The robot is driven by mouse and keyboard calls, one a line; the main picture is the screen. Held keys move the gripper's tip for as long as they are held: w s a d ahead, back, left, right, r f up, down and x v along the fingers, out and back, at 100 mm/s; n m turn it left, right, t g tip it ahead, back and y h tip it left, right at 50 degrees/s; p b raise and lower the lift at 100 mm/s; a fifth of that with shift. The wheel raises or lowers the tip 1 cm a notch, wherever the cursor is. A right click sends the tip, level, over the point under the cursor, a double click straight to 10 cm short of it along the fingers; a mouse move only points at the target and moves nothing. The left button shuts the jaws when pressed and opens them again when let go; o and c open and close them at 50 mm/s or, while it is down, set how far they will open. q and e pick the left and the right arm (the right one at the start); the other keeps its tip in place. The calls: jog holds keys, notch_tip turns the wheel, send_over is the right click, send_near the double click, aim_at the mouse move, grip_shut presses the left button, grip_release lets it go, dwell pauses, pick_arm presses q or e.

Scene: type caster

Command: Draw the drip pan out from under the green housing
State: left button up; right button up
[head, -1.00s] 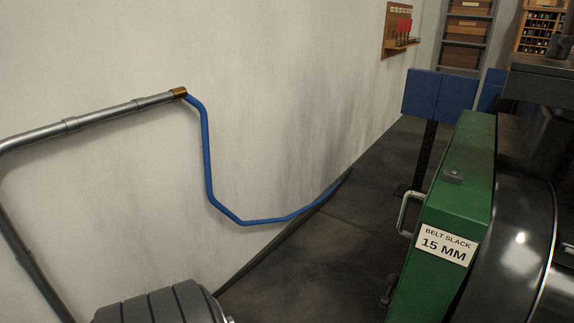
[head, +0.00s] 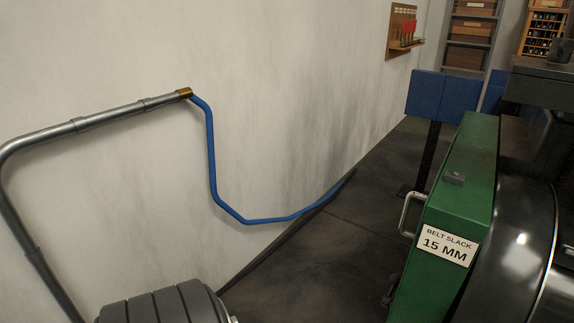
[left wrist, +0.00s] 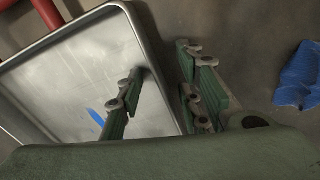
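The drip pan (left wrist: 75,75) is a shallow grey metal tray with a raised rounded rim, at the left of the left wrist view. My left gripper (left wrist: 165,95) is open at its right edge. One finger is over the pan's inside and the other is outside, with the rim between them and gaps showing. I cannot tell whether either finger touches the pan. The green housing (head: 457,190), with a handle and a belt slack label, stands at the right of the head view. The pan does not show there. My right gripper is in neither view.
A blue rag (left wrist: 299,76) lies on the floor right of the gripper. Red tubing (left wrist: 47,14) is beside the pan's far corner. A blue hose (head: 212,160) hangs along the wall. The dark floor (head: 330,240) between wall and housing is clear.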

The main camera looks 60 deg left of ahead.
pick_arm(q)
jog(key=shift+a+r, duration=0.1)
jog(key=shift+r, duration=3.9)
jog(key=shift+s, duration=0.1)
